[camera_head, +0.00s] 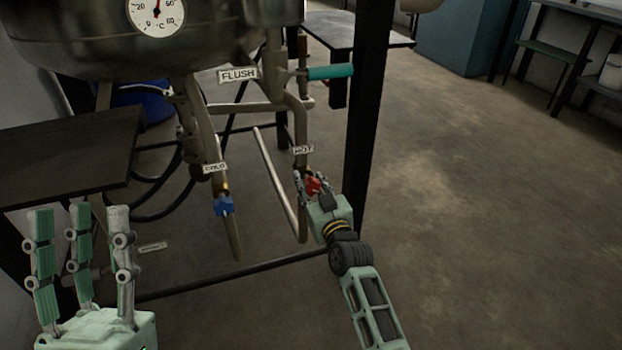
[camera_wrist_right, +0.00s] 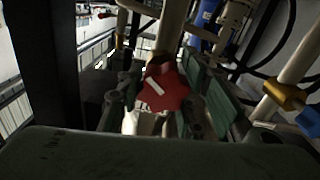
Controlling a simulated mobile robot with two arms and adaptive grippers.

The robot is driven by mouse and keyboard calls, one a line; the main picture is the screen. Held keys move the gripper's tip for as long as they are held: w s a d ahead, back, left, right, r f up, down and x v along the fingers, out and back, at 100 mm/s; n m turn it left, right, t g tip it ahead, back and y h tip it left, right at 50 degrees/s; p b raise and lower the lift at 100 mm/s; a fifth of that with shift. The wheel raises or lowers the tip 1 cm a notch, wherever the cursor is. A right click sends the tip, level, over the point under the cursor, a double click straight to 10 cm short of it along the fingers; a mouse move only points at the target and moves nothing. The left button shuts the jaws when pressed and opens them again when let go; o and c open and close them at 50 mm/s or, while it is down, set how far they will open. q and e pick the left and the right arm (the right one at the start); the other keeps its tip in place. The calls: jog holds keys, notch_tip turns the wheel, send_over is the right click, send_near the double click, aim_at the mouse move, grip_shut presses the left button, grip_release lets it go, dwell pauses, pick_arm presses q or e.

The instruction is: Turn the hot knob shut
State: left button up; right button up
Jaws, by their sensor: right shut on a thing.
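The hot knob (camera_head: 313,186) is red and sits on the pipe below the HOT label (camera_head: 303,149). My right gripper (camera_head: 311,188) is shut on it, with fingers on both sides. In the right wrist view the red knob (camera_wrist_right: 165,88) with a white mark on its face lies between the fingers (camera_wrist_right: 165,95). The mark runs at a slant there. Fingers partly hide the knob in the head view. My left gripper (camera_head: 80,245) is open and empty at the lower left, with its fingers pointing up, away from the pipes.
A blue knob (camera_head: 224,205) is on the pipe with the COLD label (camera_head: 215,168). A teal handle (camera_head: 330,72) sticks out beside the FLUSH label (camera_head: 238,75). A dark upright post (camera_head: 369,110) stands just right of the hot pipe. The floor at right is clear.

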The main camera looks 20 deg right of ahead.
pick_arm(q)
jog(key=w+f+g+y+p, duration=0.2)
jog(key=w+f+g, duration=0.4)
jog(key=w+f, duration=0.15)
pick_arm(e)
jog(key=m, duration=0.3)
jog(key=shift+d+r, duration=0.25)
jog(key=shift+d, duration=0.05)
jog(key=m+p, duration=0.1)
jog(key=m, duration=0.1)
jog(key=shift+m, duration=0.4)
jog(key=m+p, duration=0.1)
jog(key=m, duration=0.2)
jog(key=shift+f, duration=0.2)
pick_arm(q)
notch_tip(320, 180, down, 14)
jog(key=s+a+g+y, duration=0.1)
jog(key=g+y, duration=0.1)
jog(key=g, duration=0.5)
jog(key=shift+s+a+y, duration=0.15)
jog(key=shift+s+y, duration=0.05)
jog(key=shift+y, duration=0.2)
pick_arm(e)
jog(key=shift+f+m, duration=0.15)
jog(key=shift+m, duration=0.75)
pick_arm(q)
jog(key=shift+f, duration=0.15)
pick_arm(e)
jog(key=o, duration=1.1)
jog(key=shift+f, duration=0.1)
